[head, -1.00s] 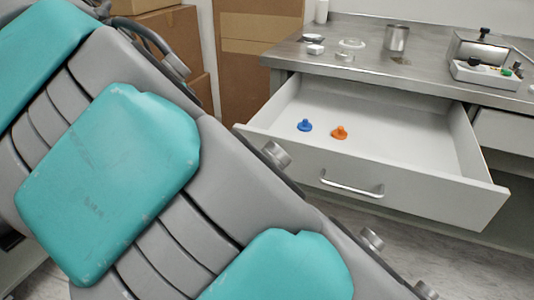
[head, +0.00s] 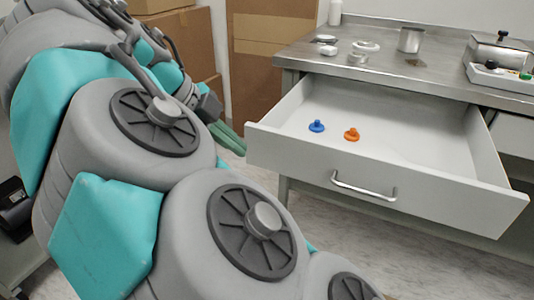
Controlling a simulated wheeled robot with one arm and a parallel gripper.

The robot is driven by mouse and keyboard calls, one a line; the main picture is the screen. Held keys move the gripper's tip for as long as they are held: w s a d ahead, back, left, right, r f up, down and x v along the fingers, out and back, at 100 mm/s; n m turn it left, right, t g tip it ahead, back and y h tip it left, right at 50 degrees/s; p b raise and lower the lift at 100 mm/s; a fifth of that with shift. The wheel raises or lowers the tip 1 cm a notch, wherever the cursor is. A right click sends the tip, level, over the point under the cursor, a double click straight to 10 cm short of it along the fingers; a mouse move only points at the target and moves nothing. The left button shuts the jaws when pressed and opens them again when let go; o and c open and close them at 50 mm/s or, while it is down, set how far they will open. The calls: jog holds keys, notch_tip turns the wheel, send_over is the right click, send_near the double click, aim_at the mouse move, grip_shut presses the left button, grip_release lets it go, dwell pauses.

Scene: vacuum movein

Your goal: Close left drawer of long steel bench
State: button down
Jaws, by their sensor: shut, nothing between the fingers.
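The left drawer (head: 420,190) of the long steel bench (head: 385,75) is pulled well out, with its white interior showing. Its front panel has a metal bar handle (head: 363,187). A blue knobbed piece (head: 316,126) and an orange one (head: 351,134) lie inside on the drawer floor. My gripper (head: 232,141) shows by its green fingers just left of the drawer's left front corner. It looks shut and empty. I cannot tell whether it touches the drawer. My arm fills the left of the view and hides part of the gripper's surroundings.
A metal cup (head: 411,40), small dishes (head: 366,46) and a metal box with coloured knobs (head: 500,62) stand on the bench top. Cardboard boxes (head: 270,60) are stacked behind my gripper. The floor before the drawer (head: 400,255) is clear.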

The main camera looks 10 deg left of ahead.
aim_at(280, 164)
jog(key=w+d+f, duration=0.1)
jog(key=f, duration=0.1)
jog(key=w+d+f+b, duration=0.1)
jog(key=w+d+f, duration=0.1)
jog(key=w+d+f+b, duration=0.1)
jog(key=w+d+f, duration=0.1)
jog(key=shift+w+f, duration=0.1)
jog(key=shift+w+d, duration=0.15)
jog(key=shift+w, duration=0.4)
dwell(0.3)
